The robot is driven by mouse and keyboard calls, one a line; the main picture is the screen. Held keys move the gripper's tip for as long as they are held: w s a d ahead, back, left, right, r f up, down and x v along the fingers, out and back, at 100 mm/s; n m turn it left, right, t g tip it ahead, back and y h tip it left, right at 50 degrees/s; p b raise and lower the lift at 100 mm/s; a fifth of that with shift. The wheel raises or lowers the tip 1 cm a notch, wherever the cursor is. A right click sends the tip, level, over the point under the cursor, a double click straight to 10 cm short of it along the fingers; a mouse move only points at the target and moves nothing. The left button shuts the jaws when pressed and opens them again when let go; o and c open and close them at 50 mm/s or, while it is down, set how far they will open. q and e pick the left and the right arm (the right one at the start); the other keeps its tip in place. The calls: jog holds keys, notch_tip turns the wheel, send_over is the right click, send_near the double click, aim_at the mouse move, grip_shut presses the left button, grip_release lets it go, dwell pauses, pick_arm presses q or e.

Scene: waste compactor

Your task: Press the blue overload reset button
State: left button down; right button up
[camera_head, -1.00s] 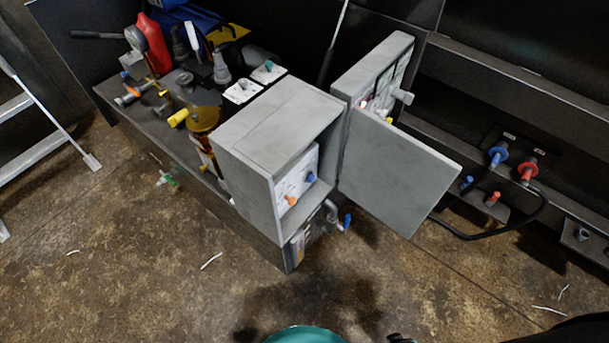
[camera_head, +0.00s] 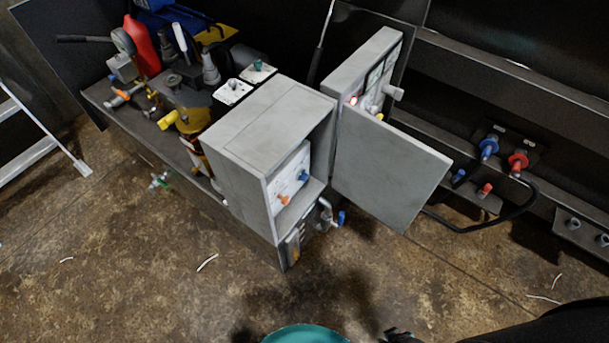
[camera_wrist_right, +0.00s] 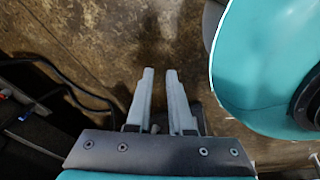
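A grey box (camera_head: 262,140) stands open on the dark bench. Inside it, a white panel shows a blue button or knob (camera_head: 304,177) and an orange one (camera_head: 283,198). Which blue control is the overload reset is not readable. The box's grey door (camera_head: 385,170) hangs open to the right. My right gripper (camera_wrist_right: 160,72) points over the floor in the right wrist view, with a narrow gap between its fingers and nothing between them. It is not touching the box. My left gripper is out of view.
Blue (camera_head: 488,148) and red (camera_head: 517,161) couplings with a black hose are at the right wall. A red bottle (camera_head: 142,46), a yellow-handled part (camera_head: 170,120) and tools crowd the bench at left. A ladder (camera_head: 30,150) stands far left. The floor in front is mostly clear.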

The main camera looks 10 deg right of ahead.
grip_shut()
jog(key=shift+d, duration=0.15)
dwell(1.0)
